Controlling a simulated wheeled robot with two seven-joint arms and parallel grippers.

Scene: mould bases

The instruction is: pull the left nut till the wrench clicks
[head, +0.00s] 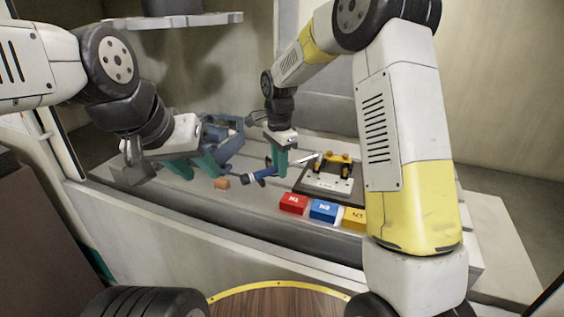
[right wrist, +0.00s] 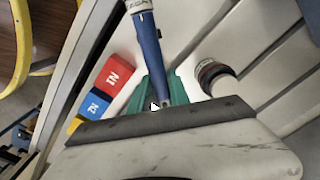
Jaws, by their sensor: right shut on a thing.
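A torque wrench with a blue handle (head: 262,174) lies low across the bench in the head view. Its silver shaft reaches right to the dark plate (head: 318,191) with orange and black fittings (head: 340,160). My right gripper (head: 280,172) is shut on the wrench; in the right wrist view the blue handle (right wrist: 147,52) runs between the teal fingers. The wrench head is hidden there by the gripper body. The left nut is too small to make out, so I cannot tell whether the wrench head sits on it. My left gripper (head: 193,171) is open and empty, left of the wrench.
Red (head: 292,204), blue (head: 323,210) and yellow (head: 354,217) labelled blocks stand along the bench's front, close to the plate. A small orange-brown block (head: 222,183) lies near my left gripper. A dark-ringed round thing (right wrist: 214,74) stands beside the handle.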

